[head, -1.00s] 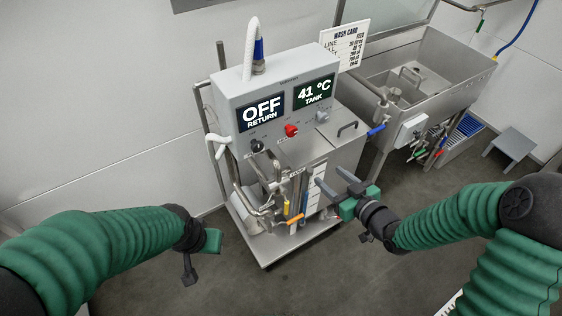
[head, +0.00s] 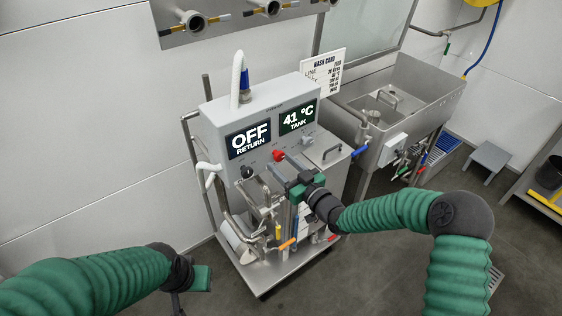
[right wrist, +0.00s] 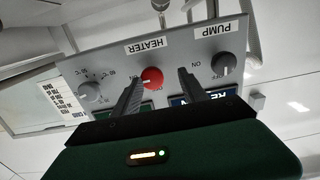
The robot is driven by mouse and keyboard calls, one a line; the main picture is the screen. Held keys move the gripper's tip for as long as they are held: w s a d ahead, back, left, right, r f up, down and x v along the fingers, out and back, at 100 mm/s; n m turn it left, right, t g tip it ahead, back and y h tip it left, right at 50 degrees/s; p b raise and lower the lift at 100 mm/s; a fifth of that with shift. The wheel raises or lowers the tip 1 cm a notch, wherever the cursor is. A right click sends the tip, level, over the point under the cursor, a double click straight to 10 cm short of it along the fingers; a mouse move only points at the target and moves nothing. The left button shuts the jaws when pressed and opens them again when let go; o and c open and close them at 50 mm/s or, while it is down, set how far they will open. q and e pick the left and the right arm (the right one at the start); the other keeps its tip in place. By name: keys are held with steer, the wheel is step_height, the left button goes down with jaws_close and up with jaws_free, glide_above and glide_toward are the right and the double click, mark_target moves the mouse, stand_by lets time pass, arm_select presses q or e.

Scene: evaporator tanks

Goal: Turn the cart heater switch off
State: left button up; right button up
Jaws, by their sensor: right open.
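The cart (head: 262,120) has a grey control panel with a red heater knob (head: 279,155). In the right wrist view, turned upside down, the red knob (right wrist: 152,78) sits by the HEATER label (right wrist: 145,46). My right gripper (head: 281,164) is open in front of the panel, its fingertips close to the red knob. In the right wrist view the knob shows between the two fingers (right wrist: 160,76); I cannot tell whether they touch it. The knob's pointer is too small to read. My left gripper (head: 200,278) is low at the left, away from the cart, its jaws unclear.
A black PUMP knob (right wrist: 224,65) and a grey temperature knob (right wrist: 90,92) flank the heater knob. The displays read OFF RETURN (head: 249,139) and 41 °C TANK (head: 298,117). Pipes and valves (head: 262,215) lie below the panel. A steel sink (head: 425,90) stands behind at right.

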steer(key=shift+w+d+f, duration=0.15)
steer(key=shift+w+d, duration=0.25)
steer(key=shift+w, duration=0.2)
steer(key=shift+w+d+f, duration=0.1)
steer(key=shift+w+d, duration=0.3)
steer(key=shift+w, duration=0.15)
steer(key=shift+w+a, duration=0.1)
steer(key=shift+a, duration=0.15)
steer(key=shift+s+a+r, duration=0.2)
steer(key=shift+s+a, duration=0.1)
steer(key=shift+a, duration=0.4)
steer(key=c, duration=0.5)
steer(key=shift+a, duration=0.1)
steer(key=shift+c, duration=1.2)
steer(key=shift+d+f, duration=0.15)
steer(key=shift+d, duration=0.15)
jaws_close()
steer(key=shift+w+d+f, duration=0.1)
steer(key=shift+d, duration=0.1)
arm_select(q)
steer(key=shift+w+d+f, duration=0.25)
steer(key=shift+w+d, duration=0.05)
steer(key=shift+w, duration=0.35)
arm_select(e)
steer(key=shift+a, duration=0.2)
